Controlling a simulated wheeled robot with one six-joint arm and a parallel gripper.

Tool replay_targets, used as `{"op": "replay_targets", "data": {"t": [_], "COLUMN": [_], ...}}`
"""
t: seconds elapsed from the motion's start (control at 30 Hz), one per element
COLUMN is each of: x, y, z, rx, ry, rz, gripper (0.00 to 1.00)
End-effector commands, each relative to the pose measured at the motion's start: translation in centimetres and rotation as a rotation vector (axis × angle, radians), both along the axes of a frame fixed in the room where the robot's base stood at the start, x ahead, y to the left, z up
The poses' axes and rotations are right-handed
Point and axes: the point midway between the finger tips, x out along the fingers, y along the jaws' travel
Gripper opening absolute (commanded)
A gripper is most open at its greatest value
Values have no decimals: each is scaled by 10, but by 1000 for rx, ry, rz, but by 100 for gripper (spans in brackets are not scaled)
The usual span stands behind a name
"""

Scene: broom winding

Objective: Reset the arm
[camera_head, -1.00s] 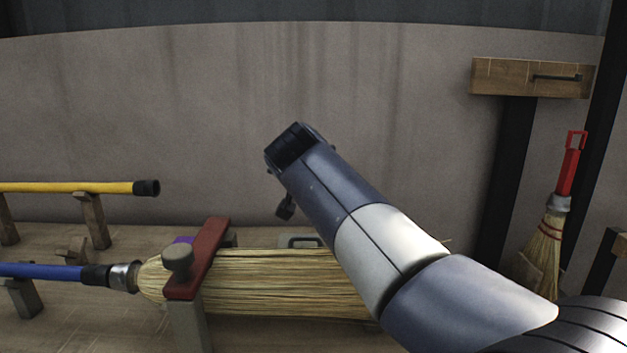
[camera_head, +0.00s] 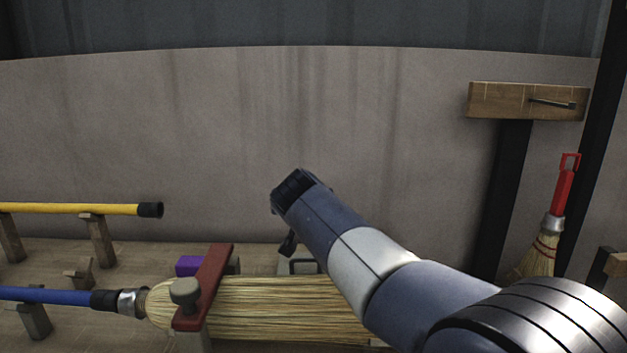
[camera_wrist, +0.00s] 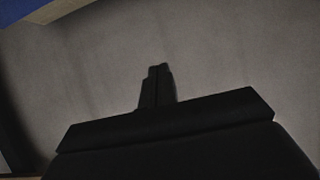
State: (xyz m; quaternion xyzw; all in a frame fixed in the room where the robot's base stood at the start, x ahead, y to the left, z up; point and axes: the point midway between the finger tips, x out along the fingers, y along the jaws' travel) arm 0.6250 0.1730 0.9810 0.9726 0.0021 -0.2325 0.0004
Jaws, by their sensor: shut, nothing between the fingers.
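My gripper (camera_wrist: 157,75) shows in the wrist view as a dark shape with its two fingers together, empty, against the plain grey wall. In the head view my arm reaches up and left from the lower right. A small dark part of my gripper (camera_head: 288,243) shows below the wrist end, above the back of the bench. The broom with the blue handle (camera_head: 45,295) lies below and left of it, its straw head (camera_head: 280,308) under a red clamp bar (camera_head: 213,280). My arm hides the right end of the straw.
A yellow pole (camera_head: 80,208) rests on wooden supports at the left. A purple block (camera_head: 189,265) sits behind the clamp. A wooden block with a dark handle (camera_head: 500,101) is on a black post at the right, near a red-handled whisk broom (camera_head: 563,190).

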Motion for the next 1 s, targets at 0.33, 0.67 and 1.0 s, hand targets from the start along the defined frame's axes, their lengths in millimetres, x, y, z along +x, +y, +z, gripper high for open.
{"op": "replay_targets", "data": {"t": [0.33, 0.67, 1.0], "x": [10, 20, 30], "y": [-1, 0, 0], "z": [7, 8, 8], "rx": [-1, -2, -1], "ry": [68, 131, 198], "rz": [-1, 0, -1], "gripper": [0, 0, 0]}}
